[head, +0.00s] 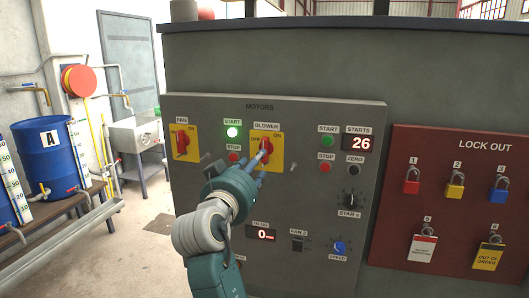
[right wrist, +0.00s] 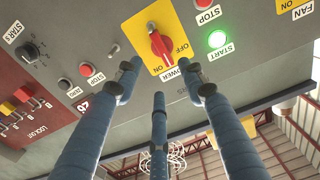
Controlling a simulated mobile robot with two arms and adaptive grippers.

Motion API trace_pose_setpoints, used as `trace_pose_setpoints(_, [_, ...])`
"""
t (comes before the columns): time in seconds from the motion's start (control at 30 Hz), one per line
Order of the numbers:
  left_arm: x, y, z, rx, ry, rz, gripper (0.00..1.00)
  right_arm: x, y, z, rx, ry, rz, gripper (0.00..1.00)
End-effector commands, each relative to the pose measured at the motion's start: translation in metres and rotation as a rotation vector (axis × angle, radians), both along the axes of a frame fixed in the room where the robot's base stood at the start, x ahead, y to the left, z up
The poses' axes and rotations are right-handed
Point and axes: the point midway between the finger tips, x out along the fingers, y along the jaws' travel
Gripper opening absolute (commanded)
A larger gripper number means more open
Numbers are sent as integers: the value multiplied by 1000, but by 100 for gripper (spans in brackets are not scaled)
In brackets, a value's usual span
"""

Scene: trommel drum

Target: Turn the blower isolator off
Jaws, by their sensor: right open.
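The blower isolator is a red rotary handle (head: 266,151) on a yellow plate (head: 275,166) marked OFF at upper left and ON at upper right. The handle stands roughly upright in the head view; I cannot tell exactly which mark it points at. It also shows in the right wrist view (right wrist: 160,46), where the panel appears upside down. My right gripper (head: 257,172) is just in front of and below the handle. In the right wrist view its fingers (right wrist: 161,84) are spread open and empty, with the handle beyond and between the outer tips. My left gripper is out of view.
A lit green START button (head: 232,132) and a red STOP button (head: 234,157) sit left of the isolator. The fan isolator (head: 182,142) is farther left. A small toggle (head: 294,167) is close on the right. A red lock-out board (head: 455,205) with padlocks stands right.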

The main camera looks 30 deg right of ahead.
Motion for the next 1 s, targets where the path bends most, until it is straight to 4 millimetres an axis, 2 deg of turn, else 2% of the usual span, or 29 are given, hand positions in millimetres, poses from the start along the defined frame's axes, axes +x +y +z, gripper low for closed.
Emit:
trace_pose_setpoints(0.5, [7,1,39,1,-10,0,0,57,-67,3,-6,5,1,41])
trace_pose_setpoints(0.7, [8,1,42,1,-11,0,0,66,-77,0,-4,3,2,41])
trace_pose_setpoints(0.97, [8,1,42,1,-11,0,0,67,-77,-1,-3,3,2,41])
trace_pose_setpoints(1.0, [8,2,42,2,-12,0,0,67,-77,-1,-3,3,2,35])
